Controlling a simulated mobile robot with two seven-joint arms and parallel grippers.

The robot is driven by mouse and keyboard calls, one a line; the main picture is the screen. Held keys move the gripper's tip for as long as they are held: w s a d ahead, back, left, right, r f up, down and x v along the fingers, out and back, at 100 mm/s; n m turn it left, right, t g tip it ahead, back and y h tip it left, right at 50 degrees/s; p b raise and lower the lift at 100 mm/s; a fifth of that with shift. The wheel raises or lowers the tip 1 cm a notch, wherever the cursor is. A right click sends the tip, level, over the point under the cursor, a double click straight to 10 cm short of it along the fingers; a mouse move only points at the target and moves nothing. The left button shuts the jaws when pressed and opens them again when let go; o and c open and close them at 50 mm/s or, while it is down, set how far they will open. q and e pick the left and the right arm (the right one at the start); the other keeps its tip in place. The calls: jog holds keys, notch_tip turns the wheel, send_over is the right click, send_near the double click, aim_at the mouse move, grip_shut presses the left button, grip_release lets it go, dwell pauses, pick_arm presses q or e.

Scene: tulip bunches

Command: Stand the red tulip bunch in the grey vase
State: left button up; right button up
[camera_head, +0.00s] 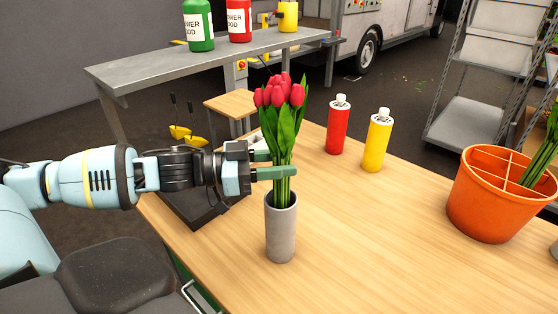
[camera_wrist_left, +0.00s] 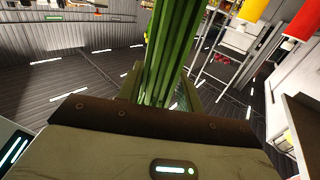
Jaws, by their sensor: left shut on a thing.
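The red tulip bunch (camera_head: 281,108) is upright, its red heads at the top and its green stems running down to the grey vase (camera_head: 281,232). The lower stem ends are inside or behind the vase rim and hidden. The vase stands upright on the wooden table. My left gripper (camera_head: 280,172) is shut on the stems a little above the rim, coming in from the left. In the left wrist view the green stems (camera_wrist_left: 165,60) fill the space between the fingers. My right gripper is not in view.
A red bottle (camera_head: 338,128) and a yellow bottle (camera_head: 376,144) stand behind and right of the vase. An orange divided bucket (camera_head: 490,205) with green stems is at the right. A dark tray (camera_head: 195,212) lies under my left gripper. The table right of the vase is clear.

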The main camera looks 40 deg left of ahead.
pick_arm(q)
jog(key=shift+f, duration=0.3)
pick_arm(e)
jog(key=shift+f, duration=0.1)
pick_arm(q)
jog(key=o, duration=1.9)
jog(key=shift+f, duration=0.1)
jog(key=p+v, duration=0.6)
jog(key=v, duration=0.1)
jog(key=shift+s+a, duration=0.25)
jog(key=shift+s, duration=0.05)
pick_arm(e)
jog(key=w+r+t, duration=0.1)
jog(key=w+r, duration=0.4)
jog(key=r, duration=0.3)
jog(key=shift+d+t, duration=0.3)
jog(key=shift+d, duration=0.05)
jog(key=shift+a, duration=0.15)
